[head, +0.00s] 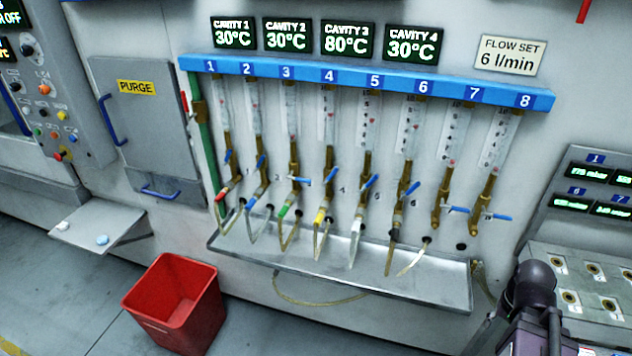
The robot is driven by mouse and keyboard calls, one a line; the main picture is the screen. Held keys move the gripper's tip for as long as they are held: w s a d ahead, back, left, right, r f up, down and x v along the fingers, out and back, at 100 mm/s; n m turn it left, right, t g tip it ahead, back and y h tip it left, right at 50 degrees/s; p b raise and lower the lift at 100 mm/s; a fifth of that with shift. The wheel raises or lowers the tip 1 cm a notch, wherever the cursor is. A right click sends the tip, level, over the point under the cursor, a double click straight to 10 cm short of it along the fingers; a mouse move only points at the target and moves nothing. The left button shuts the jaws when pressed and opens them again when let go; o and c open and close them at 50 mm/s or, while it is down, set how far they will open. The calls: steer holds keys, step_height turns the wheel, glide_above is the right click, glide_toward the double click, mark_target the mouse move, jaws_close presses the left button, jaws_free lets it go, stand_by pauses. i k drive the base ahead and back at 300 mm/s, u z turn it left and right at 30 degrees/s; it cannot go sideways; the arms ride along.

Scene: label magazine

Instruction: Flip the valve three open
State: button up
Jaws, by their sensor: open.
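Valve three is the brass valve (294,168) under the number 3 label (286,72) on the blue header bar (360,82). Its small blue lever (301,182) looks close to level, lying across the brass pipe. A hose with a green collar (283,211) hangs below it. The levers of valve seven (458,209) and valve eight (497,217) lie near level. My gripper's fingers are not in view; only a dark part of my arm shows at the bottom right.
A metal drip tray (340,275) juts out below the valves, with hoses hanging over it. A red bin (175,303) stands on the floor at left. A grey PURGE cabinet (150,125) and small shelf (98,226) are further left. A panel with displays (590,210) stands at right.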

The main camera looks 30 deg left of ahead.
mark_target(305, 180)
steer(key=z, duration=0.1)
steer(key=k, duration=1.65)
steer(key=u, duration=1)
steer(key=i, duration=1.1)
steer(key=z, duration=0.1)
